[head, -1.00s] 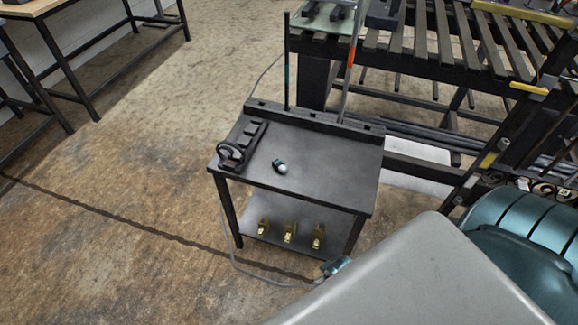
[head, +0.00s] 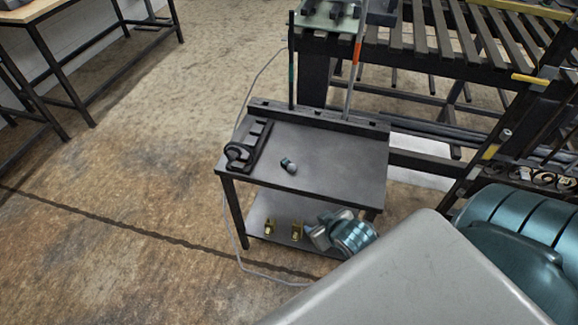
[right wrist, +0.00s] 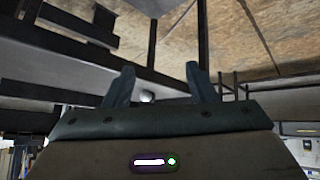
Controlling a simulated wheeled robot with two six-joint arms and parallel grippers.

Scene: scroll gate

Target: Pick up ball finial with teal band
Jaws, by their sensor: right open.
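The ball finial (head: 289,165) lies on the dark top of the small cart (head: 340,165). It is a small grey ball with a dark teal part at its upper left. My right gripper (head: 319,231) is in front of the cart's front edge, below and to the right of the ball in the head view, and apart from it. In the right wrist view its two fingers (right wrist: 160,74) stand apart. A small pale round spot shows between them; I cannot tell whether it is the finial. My left gripper is in neither view.
A black fixture with a round wheel (head: 240,153) stands at the cart's left. Brass pieces (head: 297,231) sit on the lower shelf. A slatted rack (head: 440,45) stands behind.

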